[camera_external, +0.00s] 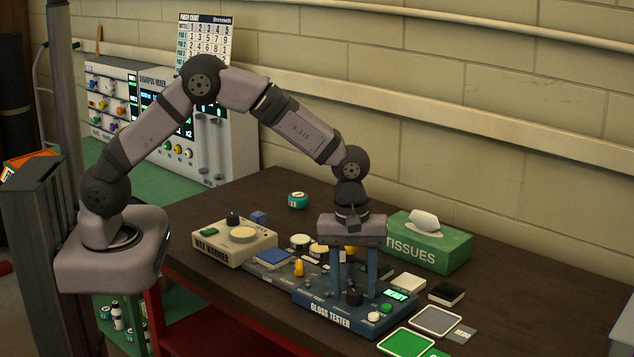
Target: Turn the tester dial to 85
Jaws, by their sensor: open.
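The gloss tester (330,314) is a blue box on the dark table, with its name on the front. A black dial (354,297) stands on its top, and a small lit green display (396,294) is to the right of it. The display seems to say READY; no dial number is legible. My gripper (354,291) points straight down over the tester. Its two blue fingers are apart, one on each side of the dial in this view. I cannot tell whether they touch the dial or stand behind it.
A wax warmer (213,246) is left of the tester, and a green tissue box (450,246) is behind it at right. A teal tin (297,200) is at the back. A green-topped pad (404,342) and a grey pad (436,320) lie at right. A yellow piece (299,268) stands left of my gripper.

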